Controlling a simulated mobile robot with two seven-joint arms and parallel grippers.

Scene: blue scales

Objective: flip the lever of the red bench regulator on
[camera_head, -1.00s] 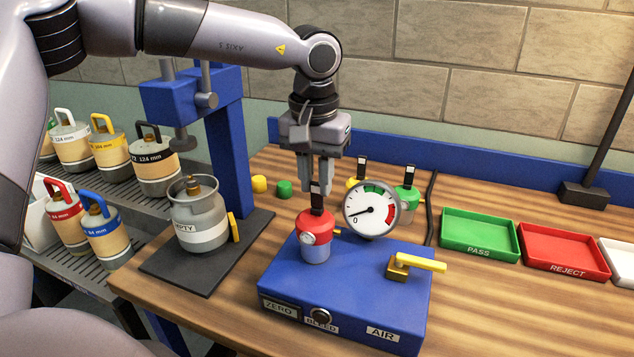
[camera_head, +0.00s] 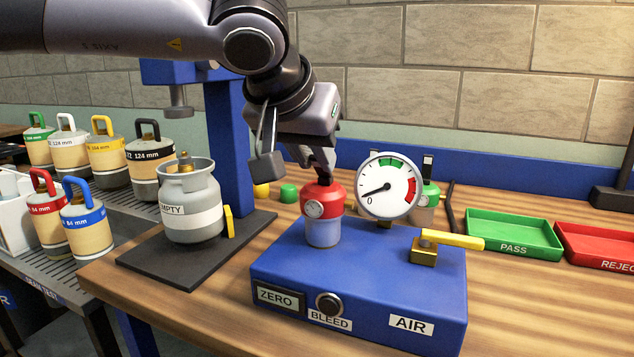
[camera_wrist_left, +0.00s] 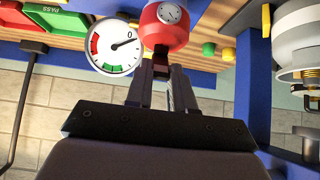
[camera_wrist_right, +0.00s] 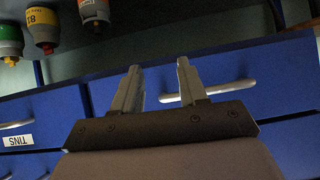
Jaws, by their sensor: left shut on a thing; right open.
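The red bench regulator (camera_head: 323,199) stands on the blue test box, with a clear bowl below its red cap and a small gauge on its front. It also shows in the left wrist view (camera_wrist_left: 168,28). My left gripper (camera_head: 322,170) is above the cap, tilted, and shut on the regulator's black lever, which the fingers mostly hide. In the left wrist view the lever (camera_wrist_left: 160,58) sits between the fingertips. My right gripper (camera_wrist_right: 158,80) is open and empty in its wrist view, facing blue drawers; it is not in the head view.
A round dial gauge (camera_head: 389,187) stands close right of the regulator. The blue box (camera_head: 370,265) carries a yellow-handled valve (camera_head: 450,241). A green regulator (camera_head: 427,195) is behind. A grey EMPTY cylinder (camera_head: 190,205) stands left. PASS (camera_head: 515,235) and REJECT trays lie right.

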